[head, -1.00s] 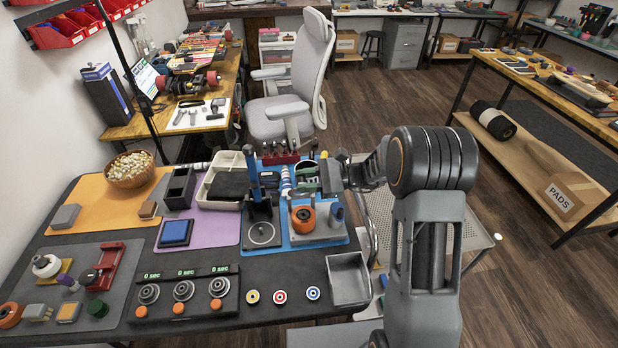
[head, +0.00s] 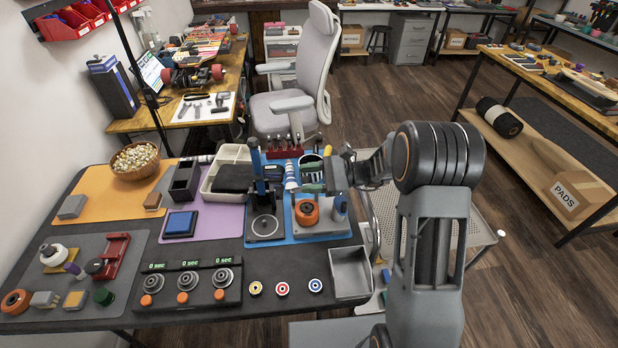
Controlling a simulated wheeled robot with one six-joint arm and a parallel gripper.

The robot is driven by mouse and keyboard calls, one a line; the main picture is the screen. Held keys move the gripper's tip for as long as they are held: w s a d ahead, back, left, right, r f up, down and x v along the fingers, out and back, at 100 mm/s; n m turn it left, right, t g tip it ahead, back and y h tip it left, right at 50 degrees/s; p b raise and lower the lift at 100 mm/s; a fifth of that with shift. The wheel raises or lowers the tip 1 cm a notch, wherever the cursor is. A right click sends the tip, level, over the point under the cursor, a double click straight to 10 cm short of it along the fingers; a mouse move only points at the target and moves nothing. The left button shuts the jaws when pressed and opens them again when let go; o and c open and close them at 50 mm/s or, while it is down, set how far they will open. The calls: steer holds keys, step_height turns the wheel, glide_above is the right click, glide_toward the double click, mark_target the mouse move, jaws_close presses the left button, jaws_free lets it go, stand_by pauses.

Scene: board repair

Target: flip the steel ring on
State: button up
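A dark panel (head: 205,300) at the front of the table carries three round steel ring-like dials: a left one (head: 150,281), a middle one (head: 187,281) and a right one (head: 223,277). Each has an orange button in front and a "0 sec" display behind. I cannot tell which part the task calls the steel ring. My gripper (head: 345,172) is up at the right, over the back right of the table near the blue mat, well apart from the panel. Its fingers are small and partly hidden, so their opening is unclear.
Three small round tokens (head: 282,288) and an open grey tray (head: 350,272) lie right of the panel. A press with a blue handle (head: 258,185) and an orange wheel (head: 306,211) stand behind. A red clamp (head: 112,258) is at left. Bare dark tabletop lies around the tokens.

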steer(key=shift+d, duration=0.15)
steer(key=d, duration=1.3)
steer(key=shift+w+d+b, duration=0.3)
steer(key=shift+w+b, duration=0.05)
steer(key=shift+b, duration=0.1)
steer(key=shift+a, duration=0.1)
steer(key=s+a+r+n+g+h+p, duration=0.25)
steer(key=s+a+r+n+h, duration=0.25)
steer(key=s+h, duration=0.45)
steer(key=s+d+r+n+t+h+p, duration=0.3)
steer(key=s+r+n+t+h+p, duration=0.1)
steer(key=s+n+t+h, duration=0.3)
steer(key=shift+s+d+r+n+h, duration=0.25)
steer(key=shift+s+d+n+h, duration=0.1)
steer(key=shift+s+n+h, duration=0.35)
